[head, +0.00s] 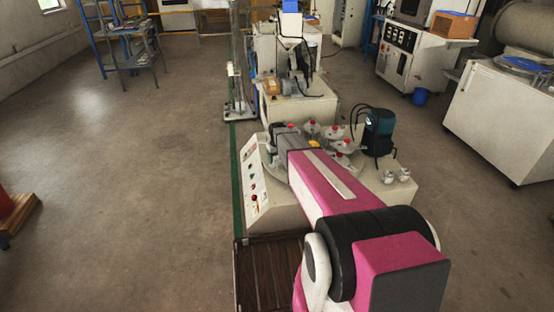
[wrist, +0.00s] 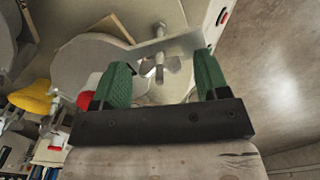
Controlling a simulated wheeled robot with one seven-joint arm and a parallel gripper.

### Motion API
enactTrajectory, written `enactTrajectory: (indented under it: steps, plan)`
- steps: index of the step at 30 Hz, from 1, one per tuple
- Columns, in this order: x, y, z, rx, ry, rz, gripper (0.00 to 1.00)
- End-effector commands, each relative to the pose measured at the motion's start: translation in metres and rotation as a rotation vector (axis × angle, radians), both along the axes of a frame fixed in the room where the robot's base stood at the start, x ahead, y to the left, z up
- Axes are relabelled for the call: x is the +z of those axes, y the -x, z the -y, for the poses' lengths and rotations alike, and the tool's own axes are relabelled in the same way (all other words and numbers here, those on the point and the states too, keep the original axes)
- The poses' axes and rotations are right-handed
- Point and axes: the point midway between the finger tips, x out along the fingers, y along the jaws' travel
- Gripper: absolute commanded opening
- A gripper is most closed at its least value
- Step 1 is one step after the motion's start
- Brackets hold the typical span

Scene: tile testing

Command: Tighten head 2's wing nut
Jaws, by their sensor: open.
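A metal wing nut (wrist: 158,68) on an upright threaded stud shows in the wrist view, beside a grey metal bracket (wrist: 180,46) and a round grey disc. I cannot read which head number it belongs to. My gripper (wrist: 163,66) has green finger pads and is open. The wing nut appears in the gap between the fingers, with clear space on both sides; contact is not visible. In the head view, the testing machine (head: 255,190) carries several heads with red knobs (head: 312,124). My arm covers part of it and hides the wing nut there.
A red knob (wrist: 85,100) lies close beside the left finger, and a yellow part (wrist: 32,97) is farther left. Open floor (head: 130,190) lies to the left.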

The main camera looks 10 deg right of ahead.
Motion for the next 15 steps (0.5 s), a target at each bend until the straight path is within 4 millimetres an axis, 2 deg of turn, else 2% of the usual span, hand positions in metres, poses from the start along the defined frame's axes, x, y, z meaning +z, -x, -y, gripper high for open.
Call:
enactTrajectory:
  steps: [3, 4, 8, 9, 15]
  plan:
    - [0.0001, 0.0001, 0.0000, 0.000, 0.000, 0.000, 0.68]
    - [0.0001, 0.0001, 0.0000, 0.000, 0.000, 0.000, 0.65]
    - [0.0002, 0.0001, 0.0000, 0.000, 0.000, 0.000, 0.23]
    - [0.0002, 0.0001, 0.0000, 0.000, 0.000, 0.000, 0.19]
    - [0.0002, 0.0002, 0.0001, -0.006, 0.000, 0.000, 0.19]
